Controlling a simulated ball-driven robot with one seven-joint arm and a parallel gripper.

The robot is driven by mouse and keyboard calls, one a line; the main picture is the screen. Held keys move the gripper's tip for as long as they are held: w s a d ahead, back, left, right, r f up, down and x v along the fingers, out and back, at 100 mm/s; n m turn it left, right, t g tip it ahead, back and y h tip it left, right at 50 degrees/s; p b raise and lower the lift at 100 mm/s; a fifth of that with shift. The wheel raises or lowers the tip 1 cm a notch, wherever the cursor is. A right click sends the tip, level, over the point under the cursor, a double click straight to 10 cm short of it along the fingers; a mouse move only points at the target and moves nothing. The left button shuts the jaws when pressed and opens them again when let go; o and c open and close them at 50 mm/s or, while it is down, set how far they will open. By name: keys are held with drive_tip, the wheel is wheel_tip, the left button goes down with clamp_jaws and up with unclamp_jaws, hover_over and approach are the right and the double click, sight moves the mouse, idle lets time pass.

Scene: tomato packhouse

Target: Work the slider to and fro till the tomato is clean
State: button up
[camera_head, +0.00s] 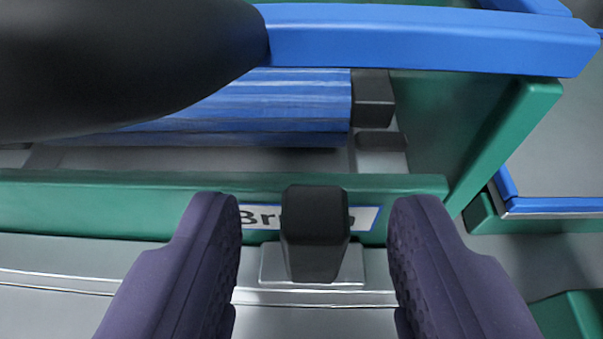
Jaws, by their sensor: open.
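My gripper (315,245) is open, its two dark purple fingers standing on either side of a black knob (315,232). I take this knob to be the slider's handle. Gaps show between the knob and both fingers. The knob rises from a pale metal plate (270,268) in front of a green rail, and it covers part of a white label (362,218) reading "Br…". Behind the rail are blue ribbed bars (270,105), perhaps the brush, with a black block (373,97) at their right end. I see no tomato.
A blue beam (430,40) runs across the top above a green side panel (505,140). The green rail (90,205) crosses left to right. A blue-edged grey tray (560,205) lies at right. A large black rounded shape fills the top left and hides what is behind it.

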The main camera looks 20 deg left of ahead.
drive_tip(key=shift+w+a+f, duration=0.15)
drive_tip(key=shift+w, duration=0.2)
clamp_jaws()
drive_tip(key=shift+a, duration=0.1)
